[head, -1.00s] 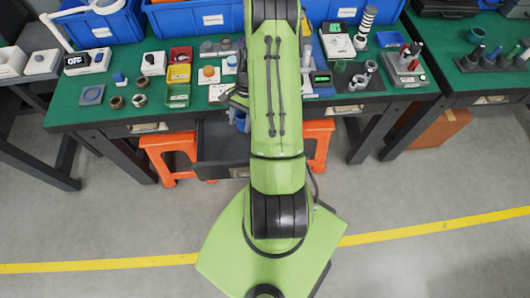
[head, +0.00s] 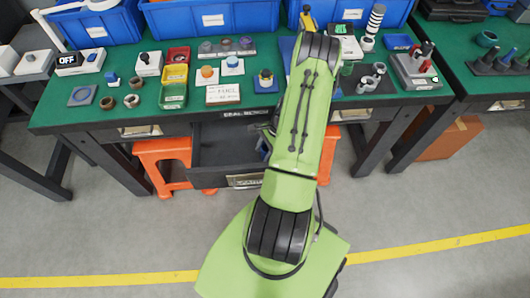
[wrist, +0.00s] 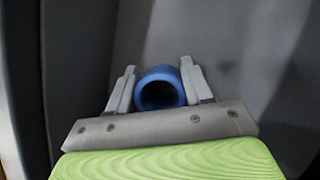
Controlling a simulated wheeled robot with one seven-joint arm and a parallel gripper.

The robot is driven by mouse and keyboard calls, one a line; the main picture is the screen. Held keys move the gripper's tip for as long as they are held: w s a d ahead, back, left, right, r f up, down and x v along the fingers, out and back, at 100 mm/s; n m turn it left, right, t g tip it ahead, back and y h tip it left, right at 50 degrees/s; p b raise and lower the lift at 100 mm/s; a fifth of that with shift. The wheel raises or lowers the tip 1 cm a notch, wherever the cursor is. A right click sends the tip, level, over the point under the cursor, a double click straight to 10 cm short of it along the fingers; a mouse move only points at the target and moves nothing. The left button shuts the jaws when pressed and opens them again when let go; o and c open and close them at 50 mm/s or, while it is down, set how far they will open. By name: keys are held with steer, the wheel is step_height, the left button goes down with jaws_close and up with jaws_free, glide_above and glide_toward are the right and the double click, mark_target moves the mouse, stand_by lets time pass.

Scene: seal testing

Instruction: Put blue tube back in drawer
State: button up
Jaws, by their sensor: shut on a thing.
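The blue tube (wrist: 160,89) is between the two fingers of my gripper (wrist: 159,72) in the wrist view, with its open round end facing the camera. The fingers are shut on it, one on each side. Grey surfaces, seemingly the drawer's inside, lie around and behind it. In the head view the dark drawer (head: 220,150) is pulled out under the green bench. My arm covers its right part and most of my gripper. A bit of blue (head: 264,148) shows beside the arm, at the drawer's right side. Whether the tube touches the drawer floor I cannot tell.
The green bench top (head: 75,112) above carries blue bins (head: 212,20), a yellow tray (head: 174,90), a white card (head: 222,93) and small parts. Orange stools (head: 165,152) stand on both sides of the drawer. The left part of the drawer looks empty.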

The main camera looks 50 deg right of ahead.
steer(key=o, duration=1)
steer(key=shift+o, duration=0.2)
